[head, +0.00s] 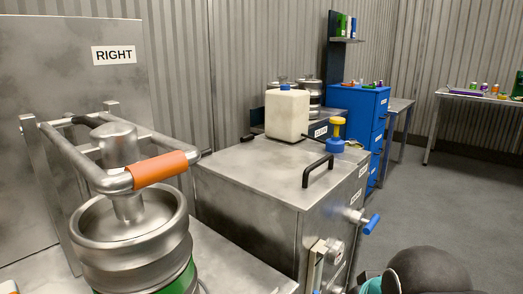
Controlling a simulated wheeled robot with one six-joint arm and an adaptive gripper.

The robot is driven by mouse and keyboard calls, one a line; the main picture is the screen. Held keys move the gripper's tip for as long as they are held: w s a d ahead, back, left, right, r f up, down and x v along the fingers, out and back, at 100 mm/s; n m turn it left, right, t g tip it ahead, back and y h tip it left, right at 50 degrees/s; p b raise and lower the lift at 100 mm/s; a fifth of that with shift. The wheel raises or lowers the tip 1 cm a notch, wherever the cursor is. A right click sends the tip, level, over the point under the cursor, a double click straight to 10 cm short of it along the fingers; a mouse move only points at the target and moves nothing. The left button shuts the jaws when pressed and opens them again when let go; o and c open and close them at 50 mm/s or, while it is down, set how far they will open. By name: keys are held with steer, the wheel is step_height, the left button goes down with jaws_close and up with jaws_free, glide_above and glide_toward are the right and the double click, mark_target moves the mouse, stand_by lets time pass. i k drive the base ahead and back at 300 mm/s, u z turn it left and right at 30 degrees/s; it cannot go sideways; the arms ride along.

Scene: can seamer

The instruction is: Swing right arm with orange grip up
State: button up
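The right arm (78,161) is a grey metal tube frame at the left of the head view, below a sign reading RIGHT (114,55). Its orange grip (160,168) is on the near cross tube. The frame lies low and roughly level, with its side tubes running back to upright posts (50,190). The grip is just in front of the neck of a steel keg-like vessel (130,240) with a green band. My gripper is not in view, and nothing is seen touching the grip. A dark rounded part of my arm shows at the bottom right.
A steel cabinet (245,195) with a black handle stands right of the vessel. On it are a white jug (287,114) and a yellow-and-blue item (337,135). A blue-tipped lever (371,224) sticks out from its front. Open floor (450,205) lies to the right.

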mark_target(120, 168)
steer(key=z, duration=0.9)
steer(key=k, duration=0.95)
steer(key=u, duration=1.35)
